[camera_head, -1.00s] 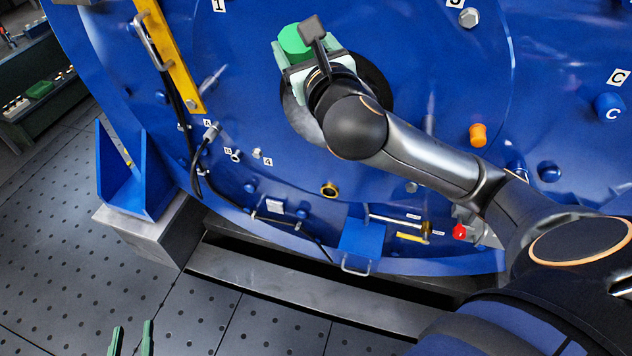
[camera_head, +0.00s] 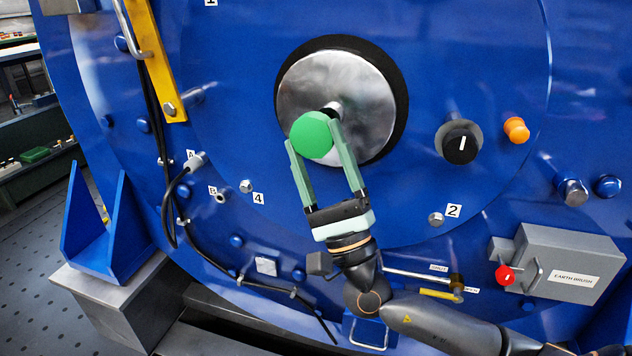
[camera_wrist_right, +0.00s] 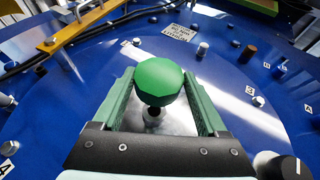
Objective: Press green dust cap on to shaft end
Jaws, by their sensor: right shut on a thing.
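The green dust cap (camera_head: 311,136) is between the fingertips of my right gripper (camera_head: 315,138), which is shut on it. In the head view the cap overlaps the lower left of the bare metal shaft end (camera_head: 368,98), a round disc in a black ring. A small metal stub (camera_head: 334,107) shows just behind the cap. In the right wrist view the cap (camera_wrist_right: 160,80) sits between the green fingers, with the stub (camera_wrist_right: 154,115) below it. Whether the cap touches the stub is unclear. My left gripper is out of view.
The blue motor end plate (camera_head: 235,90) fills the view. A black knob (camera_head: 460,143) and an orange cap (camera_head: 516,130) stick out to the right of the shaft. A grey earth brush box (camera_head: 560,265) is lower right. A black cable (camera_head: 172,205) runs down the left.

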